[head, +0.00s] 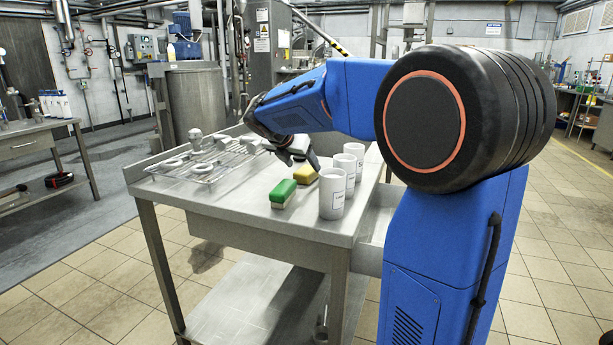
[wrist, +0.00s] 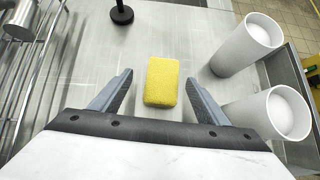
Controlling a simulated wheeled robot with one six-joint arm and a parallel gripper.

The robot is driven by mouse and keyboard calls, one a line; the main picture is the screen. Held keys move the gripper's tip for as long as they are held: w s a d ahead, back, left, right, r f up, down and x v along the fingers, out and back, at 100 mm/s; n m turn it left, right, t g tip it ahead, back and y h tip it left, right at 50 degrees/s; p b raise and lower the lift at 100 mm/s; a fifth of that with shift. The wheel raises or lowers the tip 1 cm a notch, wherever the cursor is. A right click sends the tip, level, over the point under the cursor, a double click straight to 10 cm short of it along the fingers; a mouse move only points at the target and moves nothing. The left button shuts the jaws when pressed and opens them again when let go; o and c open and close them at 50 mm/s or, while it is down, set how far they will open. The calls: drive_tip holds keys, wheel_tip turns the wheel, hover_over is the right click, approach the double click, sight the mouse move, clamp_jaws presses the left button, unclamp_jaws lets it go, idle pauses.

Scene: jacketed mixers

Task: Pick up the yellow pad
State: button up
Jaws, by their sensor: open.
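The yellow pad (wrist: 162,82) lies on the steel table in the wrist view, between and a little beyond my open fingers. My gripper (wrist: 160,98) is open, with one finger on each side of the pad and a gap to each. In the head view the yellow pad (head: 306,176) shows behind a green pad (head: 283,193), which has a pale lower layer. My gripper (head: 300,160) is just above the yellow pad there, and its fingertips are partly hidden.
White cups (head: 333,192) stand in a row right of the pads; two (wrist: 245,45) are close to my right finger in the wrist view. A wire rack (head: 205,160) lies to the left. A black round-based object (wrist: 121,13) stands beyond the pad. The table front (head: 235,215) is clear.

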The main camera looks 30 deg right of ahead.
sight(306, 169)
drive_tip(key=x, duration=0.4)
drive_tip(key=shift+s+d+f, duration=0.1)
drive_tip(key=shift+s+f, duration=0.15)
drive_tip(key=shift+s, duration=0.05)
drive_tip(key=c, duration=1.1)
drive_tip(key=shift+c, duration=0.2)
